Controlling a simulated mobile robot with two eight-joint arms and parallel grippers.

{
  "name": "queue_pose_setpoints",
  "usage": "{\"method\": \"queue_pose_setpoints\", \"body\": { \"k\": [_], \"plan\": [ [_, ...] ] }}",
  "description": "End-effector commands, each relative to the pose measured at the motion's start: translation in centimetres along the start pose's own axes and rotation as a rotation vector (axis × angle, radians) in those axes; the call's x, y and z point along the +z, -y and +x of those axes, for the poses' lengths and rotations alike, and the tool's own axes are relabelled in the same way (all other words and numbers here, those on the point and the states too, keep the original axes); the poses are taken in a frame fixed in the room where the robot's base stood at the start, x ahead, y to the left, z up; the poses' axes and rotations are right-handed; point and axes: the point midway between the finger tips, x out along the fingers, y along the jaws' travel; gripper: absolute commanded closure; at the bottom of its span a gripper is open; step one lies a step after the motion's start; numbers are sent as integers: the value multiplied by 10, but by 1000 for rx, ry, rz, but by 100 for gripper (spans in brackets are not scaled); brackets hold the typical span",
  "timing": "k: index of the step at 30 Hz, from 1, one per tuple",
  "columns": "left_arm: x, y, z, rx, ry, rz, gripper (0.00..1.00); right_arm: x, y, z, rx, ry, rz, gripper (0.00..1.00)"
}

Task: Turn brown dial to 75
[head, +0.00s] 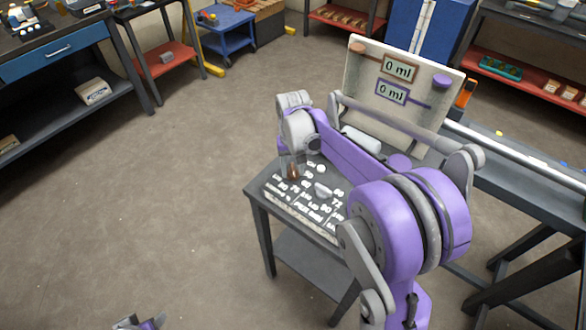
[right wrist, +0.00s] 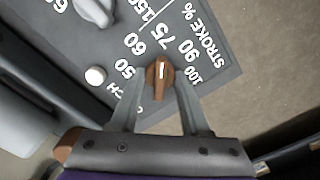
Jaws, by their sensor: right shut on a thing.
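The brown dial (right wrist: 160,80) sits on a grey panel (right wrist: 105,95) in the right wrist view. Its white mark is at the upper end and points up the picture, between the printed 60 on the left and the 75 and 90 on the right. My right gripper (right wrist: 160,88) has a finger on each side of the dial and is shut on it. In the head view the dial (head: 292,172) shows small between the fingers of my right gripper (head: 292,166). A small part of my left gripper (head: 140,322) shows at the bottom edge; its fingers cannot be made out.
The panel lies on a dark table (head: 258,205). Behind it stands a pale board (head: 366,75) with brown-framed and purple-framed displays, both reading 0 ml. A grey knob (right wrist: 95,12) and a white button (right wrist: 95,76) are near the dial. The floor to the left is clear.

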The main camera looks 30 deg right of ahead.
Motion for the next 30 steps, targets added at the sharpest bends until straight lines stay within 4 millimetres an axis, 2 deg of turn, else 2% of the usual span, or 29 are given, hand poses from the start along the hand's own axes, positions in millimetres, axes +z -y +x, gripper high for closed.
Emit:
{"method": "queue_pose_setpoints", "body": {
  "k": [14,15,19,20,30],
  "plan": [
    [0,0,0,0,0,0,50,0,0,0,0,0,16,100],
    [0,0,0,0,0,0,50,0,0,0,0,0,16,50],
    [0,0,0,0,0,0,50,0,0,0,0,0,16,27],
    [0,0,0,0,0,0,50,0,0,0,0,0,16,24],
    [0,0,0,0,0,0,50,0,0,-4,0,0,16,24]
  ]
}}
